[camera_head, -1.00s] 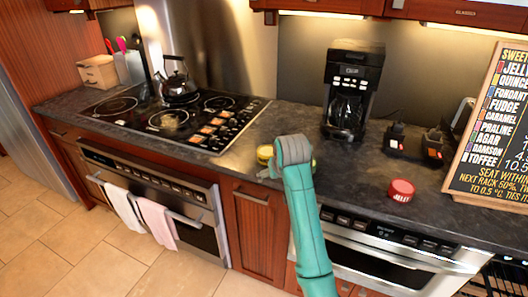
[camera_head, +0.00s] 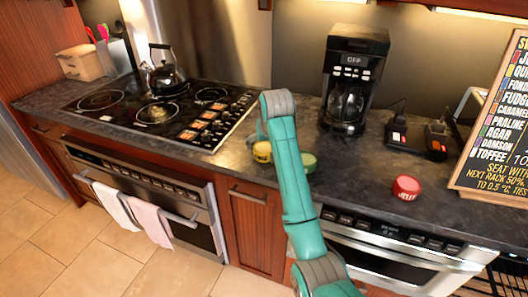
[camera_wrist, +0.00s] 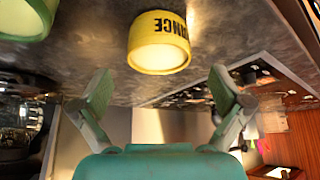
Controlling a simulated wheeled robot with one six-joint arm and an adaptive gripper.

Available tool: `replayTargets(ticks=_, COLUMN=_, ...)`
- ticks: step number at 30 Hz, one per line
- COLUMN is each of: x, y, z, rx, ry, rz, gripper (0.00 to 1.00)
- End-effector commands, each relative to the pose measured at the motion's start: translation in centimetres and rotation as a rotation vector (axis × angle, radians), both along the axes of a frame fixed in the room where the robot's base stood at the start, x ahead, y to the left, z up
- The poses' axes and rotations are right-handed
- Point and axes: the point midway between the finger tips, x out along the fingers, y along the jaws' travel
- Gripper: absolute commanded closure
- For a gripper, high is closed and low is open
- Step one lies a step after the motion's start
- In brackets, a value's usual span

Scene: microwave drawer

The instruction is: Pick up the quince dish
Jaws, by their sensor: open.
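The quince dish is a small round yellow dish (camera_head: 262,152) on the dark counter, just left of my arm in the head view. In the wrist view the yellow dish (camera_wrist: 159,43) appears upside down, with part of its black lettering readable. My gripper (camera_wrist: 160,88) is open and empty, with its two fingers spread below the dish in that picture and a gap between them and it. In the head view my arm hides most of the gripper.
A green dish (camera_head: 308,162) sits close to the right of the yellow one, partly behind my arm; it also shows in the wrist view (camera_wrist: 25,18). A red dish (camera_head: 406,187) stands farther right. The coffee maker (camera_head: 352,85) and stove (camera_head: 160,108) flank the area.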

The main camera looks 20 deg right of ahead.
Motion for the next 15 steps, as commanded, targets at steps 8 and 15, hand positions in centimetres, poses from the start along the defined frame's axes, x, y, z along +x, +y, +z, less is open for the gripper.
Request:
replayTargets(ticks=8, x=1.4, y=-0.2, z=-3.1, rx=0.0, ry=0.003, rz=0.0, gripper=0.0)
replayTargets(ticks=15, x=2.4, y=-0.2, z=-4.6, rx=0.0, ry=0.001, rz=0.0, gripper=0.0)
